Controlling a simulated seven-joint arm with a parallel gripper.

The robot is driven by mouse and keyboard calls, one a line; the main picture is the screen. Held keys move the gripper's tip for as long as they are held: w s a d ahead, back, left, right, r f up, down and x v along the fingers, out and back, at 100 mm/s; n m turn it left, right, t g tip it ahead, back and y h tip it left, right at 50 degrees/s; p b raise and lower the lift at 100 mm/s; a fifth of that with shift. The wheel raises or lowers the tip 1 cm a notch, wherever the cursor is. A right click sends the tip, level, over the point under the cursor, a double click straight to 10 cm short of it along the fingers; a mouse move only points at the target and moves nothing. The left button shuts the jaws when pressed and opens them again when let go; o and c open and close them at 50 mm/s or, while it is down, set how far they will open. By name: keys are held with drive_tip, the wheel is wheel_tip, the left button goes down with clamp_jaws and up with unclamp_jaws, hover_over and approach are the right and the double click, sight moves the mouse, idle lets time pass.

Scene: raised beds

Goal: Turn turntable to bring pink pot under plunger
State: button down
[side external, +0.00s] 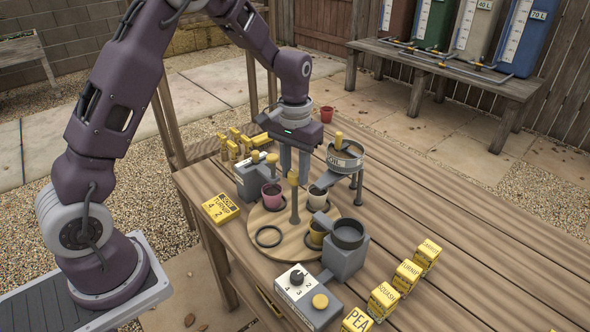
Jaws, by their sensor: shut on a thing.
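The round wooden turntable (255,222) sits on the slatted table. A post with a tan knob (294,203) rises from its middle. My gripper (294,179) points down with its fingers on either side of the knob and is shut on it. The pink pot (271,198) stands upright on the turntable's left rear part. A grey unit with a tan-knobbed plunger (272,160) stands beside it; the plunger looks to be over or just behind the pink pot, but I cannot tell how well they line up. A cream pot (317,199) and a yellow pot (317,236) stand on the right side.
A soil hopper (345,157) overhangs the cream pot. A grey block with a round cup (346,246) stands near the yellow pot. An empty black ring (268,238) lies on the turntable.

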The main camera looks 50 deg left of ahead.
idle(0.3)
drive_tip(key=c, duration=1)
unclamp_jaws()
drive_tip(key=shift+c, duration=0.2)
drive_tip(key=shift+r, duration=0.1)
wheel_tip(320, 180, up, 6)
drive_tip(key=shift+r, duration=0.45)
